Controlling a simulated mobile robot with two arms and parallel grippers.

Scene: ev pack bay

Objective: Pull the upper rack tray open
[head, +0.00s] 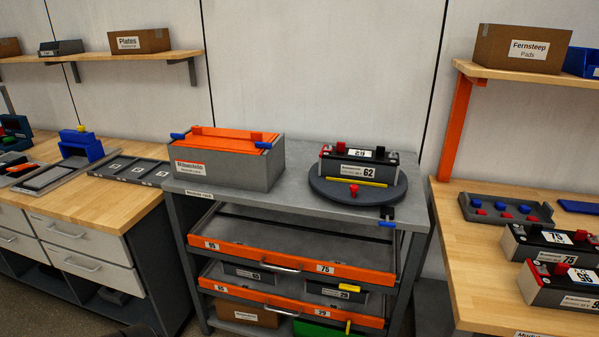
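The upper rack tray (300,258) is in the middle of the head view, under the grey rack top.
The lower tray (300,305) holds battery modules. Wooden benches (100,210) flank the rack; a blue-handled latch (387,219) hangs at the top's right front edge.

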